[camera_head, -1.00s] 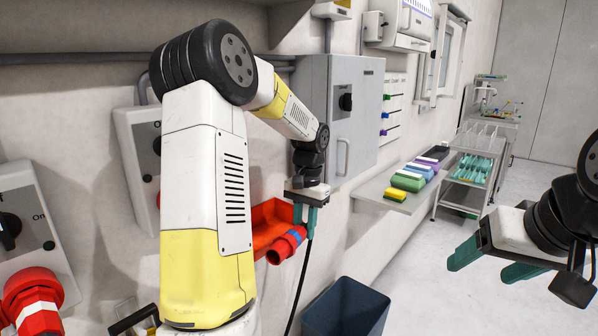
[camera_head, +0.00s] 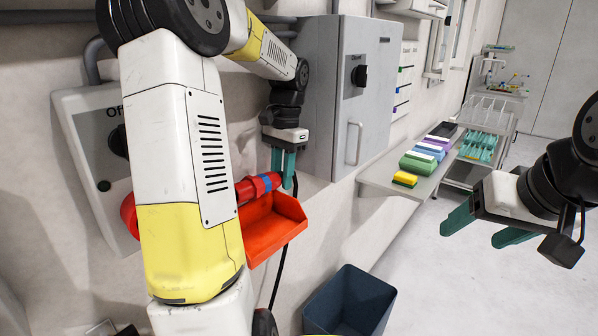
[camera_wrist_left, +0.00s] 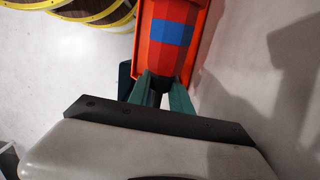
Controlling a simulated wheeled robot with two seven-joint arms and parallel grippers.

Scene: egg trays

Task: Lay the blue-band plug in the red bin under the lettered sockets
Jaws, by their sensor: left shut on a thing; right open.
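The red plug with the blue band (camera_head: 262,184) is in my left gripper (camera_head: 283,182). It lies nearly level at the upper back part of the red bin (camera_head: 276,236); I cannot tell whether they touch. In the left wrist view my left gripper (camera_wrist_left: 163,84) is shut on the plug's narrow dark cable end. The banded plug (camera_wrist_left: 173,34) there appears against the bin, whose orange-red edge (camera_wrist_left: 199,45) shows. My arm hides the plug's far end in the head view. My right gripper (camera_head: 474,225) is open and empty at the right.
A dark blue tub (camera_head: 350,300) stands on the floor below. A grey cabinet (camera_head: 345,95) is on the wall beside my left gripper. A grey box marked Off (camera_head: 82,125) is partly hidden by my arm. A shelf (camera_head: 385,180) holds coloured blocks. A dark cable hangs from the plug.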

